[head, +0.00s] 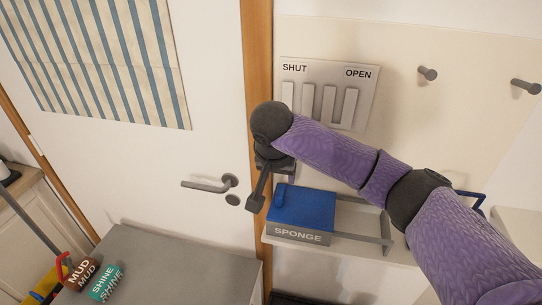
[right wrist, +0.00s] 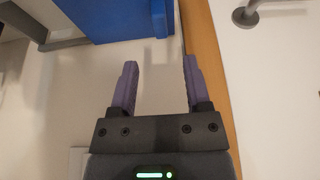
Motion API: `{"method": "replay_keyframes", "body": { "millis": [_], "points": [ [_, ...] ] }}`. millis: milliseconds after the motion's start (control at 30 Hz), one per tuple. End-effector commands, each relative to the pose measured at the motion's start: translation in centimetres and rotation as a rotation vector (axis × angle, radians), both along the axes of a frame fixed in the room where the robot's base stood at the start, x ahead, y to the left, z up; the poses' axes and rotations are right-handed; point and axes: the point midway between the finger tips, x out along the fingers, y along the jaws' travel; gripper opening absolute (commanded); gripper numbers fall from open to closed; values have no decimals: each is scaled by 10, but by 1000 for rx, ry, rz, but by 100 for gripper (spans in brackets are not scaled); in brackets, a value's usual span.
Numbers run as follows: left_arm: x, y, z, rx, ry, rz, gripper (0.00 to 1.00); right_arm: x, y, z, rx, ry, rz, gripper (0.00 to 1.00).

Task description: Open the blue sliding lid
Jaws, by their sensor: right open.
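The blue sliding lid (head: 308,207) sits on top of a grey box labelled SPONGE (head: 298,235), at the left end of its rails. Grey rails (head: 378,222) stick out to the right of the lid. My right gripper (head: 270,188) is at the lid's left end, partly hidden by my own wrist in the head view. In the right wrist view my right gripper (right wrist: 158,78) is open with nothing between its fingers. The blue lid (right wrist: 110,20) is beyond the fingertips there, apart from them. My left gripper is not in view.
A wall plate marked SHUT and OPEN (head: 365,82) hangs above the box. A door with a lever handle (head: 207,185) is to the left. Brown MUD (head: 82,272) and teal SHINE (head: 105,282) blocks are at lower left, by a grey bench top (head: 180,262). Wall pegs (head: 427,74) are at upper right.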

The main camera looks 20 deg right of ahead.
Motion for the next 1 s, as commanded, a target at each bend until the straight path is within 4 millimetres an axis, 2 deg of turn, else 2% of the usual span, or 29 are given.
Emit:
{"method": "replay_keyframes", "body": {
  "millis": [67, 133, 400, 500, 633, 867, 1000],
  "points": [
    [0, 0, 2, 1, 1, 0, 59, -1, -1, 5, -6, 2, -8, 62],
    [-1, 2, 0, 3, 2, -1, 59, 1, -3, -3, -6, 4, -12, 62],
    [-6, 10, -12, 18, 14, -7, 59, 20, -17, -63, -7, 3, -12, 62],
    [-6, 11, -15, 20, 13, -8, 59, 25, -21, -78, -6, 2, -11, 62],
    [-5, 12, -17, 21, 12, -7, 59, 28, -23, -86, -6, 0, -10, 62],
    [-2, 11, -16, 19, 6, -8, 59, 28, -23, -86, -6, -1, -8, 62],
    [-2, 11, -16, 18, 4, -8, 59, 28, -23, -86, -6, -1, -8, 32]
  ]
}}
